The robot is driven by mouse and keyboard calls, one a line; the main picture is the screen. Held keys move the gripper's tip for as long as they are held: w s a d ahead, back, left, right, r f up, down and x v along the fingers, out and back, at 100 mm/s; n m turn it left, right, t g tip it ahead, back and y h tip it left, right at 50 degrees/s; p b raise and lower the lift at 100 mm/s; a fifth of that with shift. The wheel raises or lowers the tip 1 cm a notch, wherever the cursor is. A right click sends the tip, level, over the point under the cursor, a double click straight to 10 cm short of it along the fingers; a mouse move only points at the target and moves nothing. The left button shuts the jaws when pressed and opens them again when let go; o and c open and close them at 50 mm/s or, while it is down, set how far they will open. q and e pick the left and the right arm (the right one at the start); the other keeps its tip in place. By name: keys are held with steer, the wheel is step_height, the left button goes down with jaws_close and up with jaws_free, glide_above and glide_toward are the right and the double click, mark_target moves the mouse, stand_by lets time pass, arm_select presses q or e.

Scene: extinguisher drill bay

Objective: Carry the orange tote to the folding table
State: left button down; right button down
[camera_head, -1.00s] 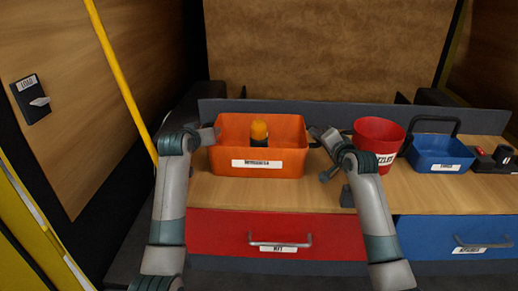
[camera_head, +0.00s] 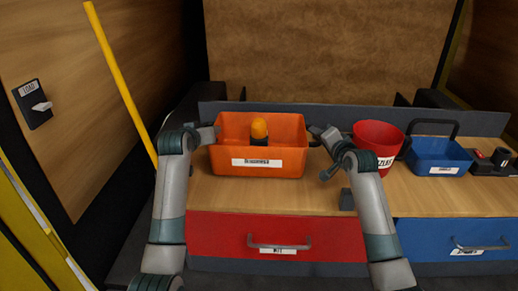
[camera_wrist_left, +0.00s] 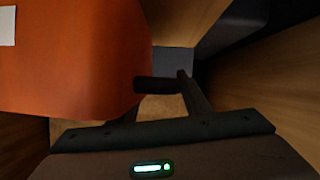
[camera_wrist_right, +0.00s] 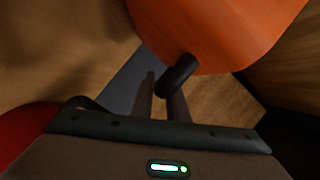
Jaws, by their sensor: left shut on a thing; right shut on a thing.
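The orange tote (camera_head: 222,160) is in the middle of the head view, upright over the wooden counter, with a white label on its front. A yellow-orange-capped dark object (camera_head: 260,128) is inside it. My left gripper (camera_head: 213,133) is at the tote's left end, shut on a short dark handle (camera_wrist_left: 155,84) there. My right gripper (camera_head: 318,134) is at the right end, shut on a matching dark handle (camera_wrist_right: 177,76). I cannot tell whether the tote's underside is touching the counter. I cannot make out a folding table.
On the counter (camera_head: 420,195), a red bucket (camera_head: 372,133) stands close right of my right gripper. A yellow pole (camera_head: 118,75) leans at left. Red (camera_head: 220,235) and blue (camera_head: 430,236) drawers are below.

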steer(key=shift+d+r+p, duration=0.15)
steer(key=shift+r+p, duration=1.2)
steer(key=shift+r, duration=0.4)
steer(key=shift+d, duration=0.1)
